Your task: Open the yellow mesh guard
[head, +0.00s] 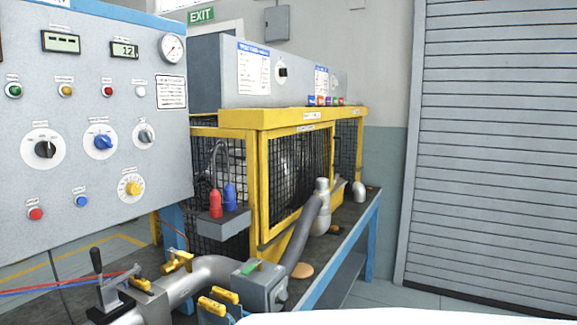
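The yellow mesh guard (298,165) is in the middle of the head view. It has a yellow frame with black wire mesh, and dark shapes show faintly behind it. Its front panel looks flush with the yellow frame around it, so it appears closed. A grey hose and an upright silver pipe (321,208) stand in front of its lower right part and hide some of it. I cannot make out a handle clearly. My gripper is not in view.
A grey control panel (90,110) with knobs and gauges fills the left. Pipework with yellow-handled valves (177,262) lies at the lower left. A blue-edged bench (345,250) runs under the guard. A roller shutter (495,150) is at right, with bare floor before it.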

